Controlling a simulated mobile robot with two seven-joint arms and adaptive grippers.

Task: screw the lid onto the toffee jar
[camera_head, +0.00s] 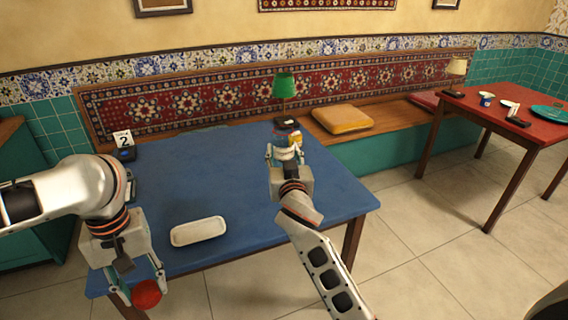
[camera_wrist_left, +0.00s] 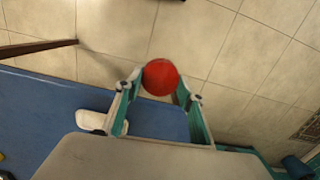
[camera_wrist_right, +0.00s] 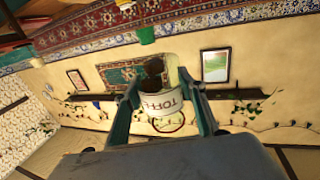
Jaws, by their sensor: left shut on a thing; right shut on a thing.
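The red lid (camera_head: 146,294) is held between the fingers of my left gripper (camera_head: 136,290), off the table's front left edge. It also shows in the left wrist view (camera_wrist_left: 160,77), between the fingertips with floor tiles behind it. The toffee jar (camera_wrist_right: 161,98) is in my right gripper (camera_wrist_right: 158,92), shut on its sides. It has a pale label with "TOFF" readable, and its open mouth shows dark contents. In the head view the right gripper (camera_head: 284,155) is over the back right of the table, and the jar (camera_head: 295,139) is partly hidden by it. Lid and jar are far apart.
The blue table (camera_head: 225,160) carries a white tray (camera_head: 198,231) near the front and a number 2 card (camera_head: 123,139) at the back left. The table's middle is mostly clear. A red table (camera_head: 500,108) stands at right.

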